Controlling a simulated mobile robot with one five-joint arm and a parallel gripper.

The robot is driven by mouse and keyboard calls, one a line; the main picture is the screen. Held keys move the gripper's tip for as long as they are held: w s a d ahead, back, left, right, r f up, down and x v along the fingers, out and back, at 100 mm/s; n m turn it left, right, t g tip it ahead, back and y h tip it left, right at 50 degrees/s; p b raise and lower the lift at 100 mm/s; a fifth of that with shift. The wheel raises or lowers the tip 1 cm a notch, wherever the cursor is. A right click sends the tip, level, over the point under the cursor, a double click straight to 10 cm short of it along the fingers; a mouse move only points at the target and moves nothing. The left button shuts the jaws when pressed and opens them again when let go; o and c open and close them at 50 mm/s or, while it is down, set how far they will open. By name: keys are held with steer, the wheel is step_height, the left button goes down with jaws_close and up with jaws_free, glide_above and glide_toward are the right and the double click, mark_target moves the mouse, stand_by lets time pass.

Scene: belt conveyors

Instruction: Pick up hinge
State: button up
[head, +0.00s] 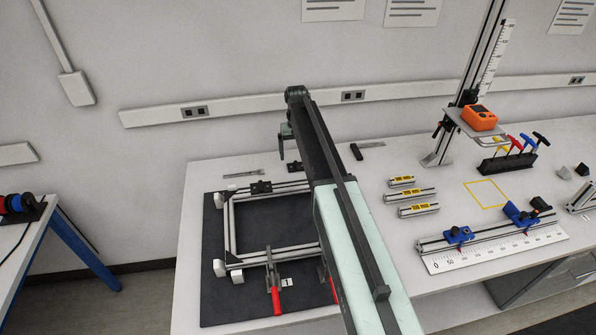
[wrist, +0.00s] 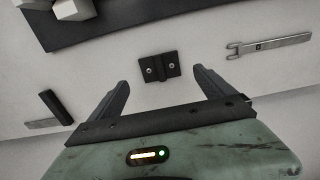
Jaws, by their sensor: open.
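The hinge (wrist: 158,67) is a small black plate with two bright screw holes, lying on the white tabletop in the wrist view. It lies between and just beyond the tips of my gripper (wrist: 157,75), whose two dark fingers are spread open and empty. In the head view a small dark piece that appears to be the hinge (head: 294,166) lies on the table behind the dark mat, just left of my arm. My gripper (head: 285,150) hangs above the table close to it, partly hidden by my arm.
A dark mat (head: 212,285) holds an aluminium frame (head: 228,225) and red-handled clamps. Yellow-labelled rail pieces (head: 410,195) lie right of my arm.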

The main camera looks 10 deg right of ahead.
mark_target(297, 165)
step_height(297, 165, down, 5)
steer(key=b, duration=0.5)
steer(key=shift+f, duration=0.2)
steer(key=shift+r, duration=0.25)
steer(key=c, duration=1.5)
